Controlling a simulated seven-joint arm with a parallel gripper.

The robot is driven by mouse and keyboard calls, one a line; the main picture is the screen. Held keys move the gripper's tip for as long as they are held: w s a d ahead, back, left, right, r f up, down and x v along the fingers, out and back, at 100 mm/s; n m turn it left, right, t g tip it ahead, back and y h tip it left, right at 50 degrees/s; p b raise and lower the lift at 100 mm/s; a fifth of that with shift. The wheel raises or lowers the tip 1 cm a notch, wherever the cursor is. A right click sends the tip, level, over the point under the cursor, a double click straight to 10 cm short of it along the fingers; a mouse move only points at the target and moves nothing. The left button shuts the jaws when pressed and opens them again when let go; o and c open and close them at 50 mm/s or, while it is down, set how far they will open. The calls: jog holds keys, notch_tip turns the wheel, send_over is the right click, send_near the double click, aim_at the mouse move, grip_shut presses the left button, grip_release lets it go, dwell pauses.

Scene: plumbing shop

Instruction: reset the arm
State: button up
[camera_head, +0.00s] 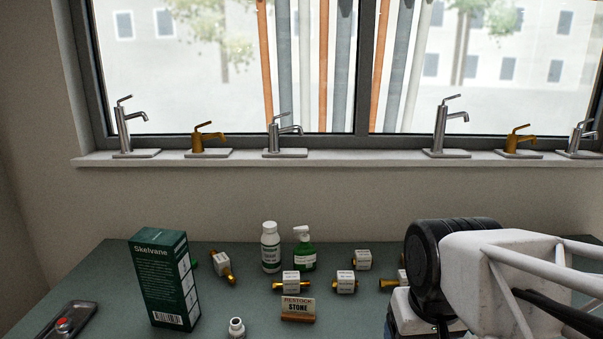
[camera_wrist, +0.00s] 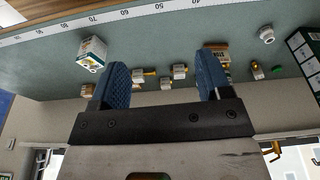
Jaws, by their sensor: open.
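My gripper (camera_wrist: 164,80) shows in the wrist view with its two blue-padded fingers spread wide apart. Nothing is held between them. Beyond the fingers lies the grey-green bench top (camera_wrist: 60,70), seen upside down, with small tagged brass fittings (camera_wrist: 180,72) on it. In the head view my arm fills the lower right, over the bench's right side. I cannot clearly make out the fingers there.
A dark tray (camera_head: 50,322) lies front left. Faucets line the windowsill (camera_head: 350,158). A white box (camera_wrist: 91,52) shows in the wrist view.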

jog(key=shift+s+d+f+m, duration=0.15)
jog(key=shift+s+d+f, duration=0.2)
jog(key=shift+s, duration=0.25)
jog(key=shift+s+d+f+m, duration=0.15)
jog(key=shift+s+d+f, duration=0.2)
jog(key=shift+s, duration=0.25)
